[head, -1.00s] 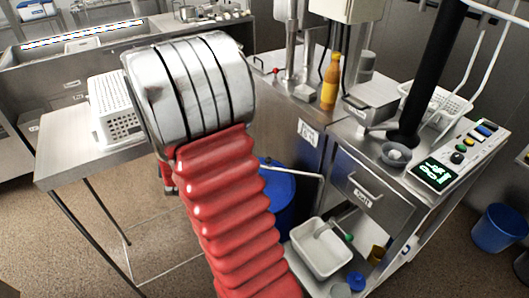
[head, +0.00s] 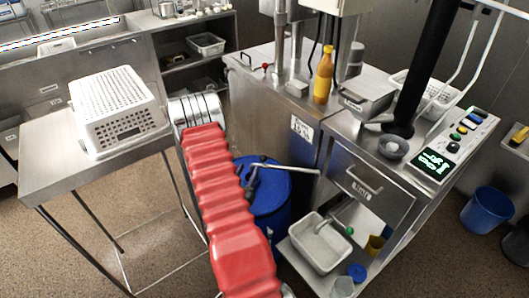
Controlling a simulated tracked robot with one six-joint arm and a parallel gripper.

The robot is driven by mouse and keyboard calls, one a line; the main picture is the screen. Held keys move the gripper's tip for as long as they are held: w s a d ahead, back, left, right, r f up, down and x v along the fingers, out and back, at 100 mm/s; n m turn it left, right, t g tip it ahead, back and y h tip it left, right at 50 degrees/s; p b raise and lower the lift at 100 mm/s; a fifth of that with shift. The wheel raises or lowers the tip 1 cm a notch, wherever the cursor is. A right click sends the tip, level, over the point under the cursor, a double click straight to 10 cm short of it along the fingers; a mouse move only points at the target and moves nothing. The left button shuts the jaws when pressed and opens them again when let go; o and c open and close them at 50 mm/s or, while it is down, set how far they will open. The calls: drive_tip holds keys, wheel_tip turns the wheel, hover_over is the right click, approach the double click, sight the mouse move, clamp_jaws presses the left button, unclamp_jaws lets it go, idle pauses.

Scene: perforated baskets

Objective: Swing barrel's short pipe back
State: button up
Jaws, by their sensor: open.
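The blue barrel (head: 278,212) stands on the floor between the left table and the steel machine, partly behind my red-sleeved arm. A thin metal pipe (head: 290,168) runs above its top, its right end pointing to the machine. A short bent grey piece (head: 251,178) stands at the lid's left side, near my arm; I cannot tell just how it joins the pipe. My arm reaches forward and ends in bright metal rings left of the barrel. My gripper's fingers do not show; they are hidden beyond the rings.
A white perforated basket (head: 115,110) sits upside down on the steel table (head: 45,150) at left, close to my arm. A drawer unit (head: 355,178) and a white tub (head: 320,245) stand right of the barrel. A blue bin (head: 487,214) stands far right.

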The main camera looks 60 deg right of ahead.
drive_tip(key=shift+s+f+g+h, duration=0.2)
drive_tip(key=shift+s+f, duration=0.15)
drive_tip(key=shift+s, duration=0.3)
drive_tip(key=shift+s+f+g+h, duration=0.2)
drive_tip(key=shift+s+f, duration=0.1)
drive_tip(key=shift+s, duration=0.3)
drive_tip(key=shift+s+d, duration=0.1)
drive_tip(key=shift+d, duration=0.15)
drive_tip(key=w+d, duration=0.1)
drive_tip(key=d, duration=1.2)
drive_tip(key=shift+w+d, duration=0.25)
drive_tip(key=shift+w, duration=0.05)
drive_tip(key=shift+c, duration=0.3)
clamp_jaws()
